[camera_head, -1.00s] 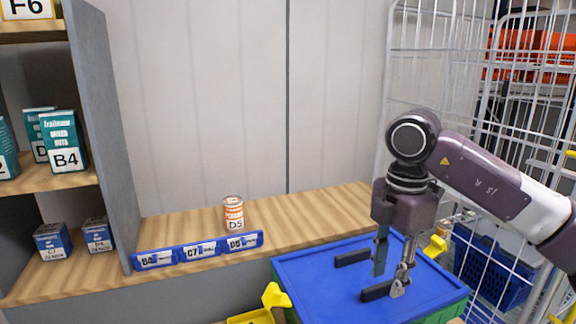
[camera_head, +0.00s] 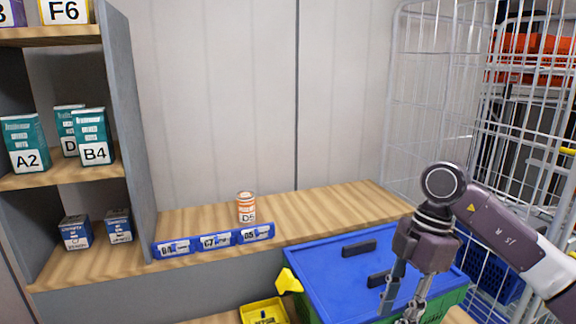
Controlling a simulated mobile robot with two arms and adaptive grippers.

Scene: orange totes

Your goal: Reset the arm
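My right arm comes in from the right edge in the head view. Its gripper (camera_head: 402,306) points down over the front right part of a blue tote lid (camera_head: 330,283). The two fingers are spread apart with nothing seen between them. The fingertips are near the bottom edge of the picture. My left gripper is not in view.
An orange and white can (camera_head: 247,207) stands on the wooden shelf behind a blue label strip (camera_head: 215,241). A shelf unit with labelled boxes (camera_head: 92,137) is at left. A wire cage (camera_head: 440,100) stands at right. A yellow bin (camera_head: 264,311) is at the bottom.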

